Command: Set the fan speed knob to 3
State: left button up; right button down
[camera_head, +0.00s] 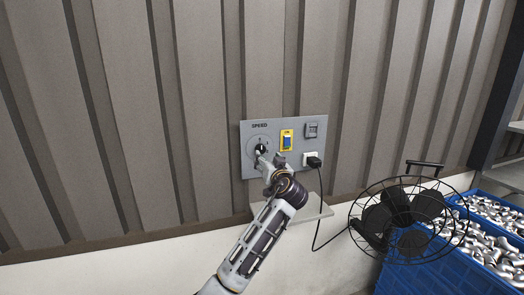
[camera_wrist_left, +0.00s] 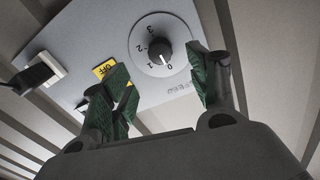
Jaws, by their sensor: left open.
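The fan speed knob (camera_head: 261,149) is a dark round knob on a grey wall panel (camera_head: 266,169), under the SPEED label. In the left wrist view the knob (camera_wrist_left: 159,51) sits on a pale dial with the numbers 0 to 3 and appears upside down. A light mark on the knob appears to point toward 0. My left gripper (camera_head: 265,160) is in front of the panel, just below the knob. In the left wrist view its green-padded fingers (camera_wrist_left: 166,82) are spread open and empty, with the knob beyond the gap between them. My right gripper is not in view.
A yellow-framed blue switch (camera_head: 287,140), a small grey unit (camera_head: 312,130) and a black plug (camera_head: 314,162) are on the panel. A cable runs from the plug to a black caged fan (camera_head: 400,212). A shelf (camera_head: 318,212) juts out below. Blue crates (camera_head: 420,275) hold metal castings.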

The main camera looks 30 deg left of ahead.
aim_at(261, 150)
pick_arm(q)
jog(key=p+x, duration=0.2)
jog(key=x, duration=0.4)
jog(key=shift+w+a, duration=0.7)
jog(key=shift+w+a+p, duration=0.3)
jog(key=shift+a, duration=0.05)
jog(key=c, duration=1)
